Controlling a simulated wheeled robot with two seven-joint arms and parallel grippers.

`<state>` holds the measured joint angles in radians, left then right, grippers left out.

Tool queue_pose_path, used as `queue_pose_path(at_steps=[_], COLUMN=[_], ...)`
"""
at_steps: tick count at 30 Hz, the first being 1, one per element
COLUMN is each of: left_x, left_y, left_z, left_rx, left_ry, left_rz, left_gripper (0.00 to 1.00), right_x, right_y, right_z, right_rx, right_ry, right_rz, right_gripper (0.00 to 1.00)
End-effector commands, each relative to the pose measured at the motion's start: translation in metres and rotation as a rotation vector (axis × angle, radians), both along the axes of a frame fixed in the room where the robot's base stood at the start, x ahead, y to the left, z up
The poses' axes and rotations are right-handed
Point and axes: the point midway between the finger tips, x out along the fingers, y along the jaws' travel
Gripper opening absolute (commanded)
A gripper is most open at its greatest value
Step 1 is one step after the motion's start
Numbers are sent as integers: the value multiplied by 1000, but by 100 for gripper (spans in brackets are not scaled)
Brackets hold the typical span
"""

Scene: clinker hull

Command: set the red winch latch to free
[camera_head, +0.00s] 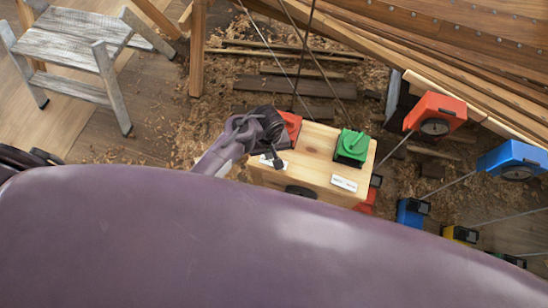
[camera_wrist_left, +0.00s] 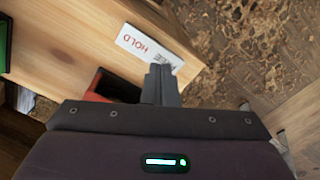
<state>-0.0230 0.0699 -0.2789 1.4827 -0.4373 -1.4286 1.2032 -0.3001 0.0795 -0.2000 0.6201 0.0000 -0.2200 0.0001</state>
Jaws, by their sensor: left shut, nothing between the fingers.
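The red winch latch (camera_head: 292,122) sits at the left end of a light wooden box (camera_head: 314,148) in the head view. My left gripper covers much of it. In the left wrist view a red part of it (camera_wrist_left: 112,84) shows beside my left gripper (camera_wrist_left: 162,70), whose fingers are shut and empty. A white label (camera_wrist_left: 148,44) reads HOLD, with a second word partly hidden by the fingers. In the head view the left gripper (camera_head: 272,156) is over the box's left end near this label. The lever's setting is hidden, and contact cannot be told. My right gripper is not in view.
A green latch (camera_head: 351,146) with its own label (camera_head: 344,184) stands on the box's right side. Red (camera_head: 437,115) and blue (camera_head: 514,158) winch units with cords are at right. A grey step stool (camera_head: 75,45) stands at upper left. Wood shavings cover the floor.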

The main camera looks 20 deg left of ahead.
Motion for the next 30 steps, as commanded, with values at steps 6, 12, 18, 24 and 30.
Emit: queue_pose_path(at_steps=[6,12,18,24,30], left_x=[0,0,0,0,0], left_y=[-1,-1,0,0,0], left_z=[19,33,42,42,42], left_rx=[-2,-2,-1,-1,-1], left_ry=[0,-1,0,0,0], left_rz=[1,1,1,1,1], left_gripper=[0,0,0,0,0], right_x=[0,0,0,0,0], right_y=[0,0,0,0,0], right_z=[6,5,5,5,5], right_rx=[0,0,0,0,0], right_ry=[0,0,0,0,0], right_rz=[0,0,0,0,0], right_gripper=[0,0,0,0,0])
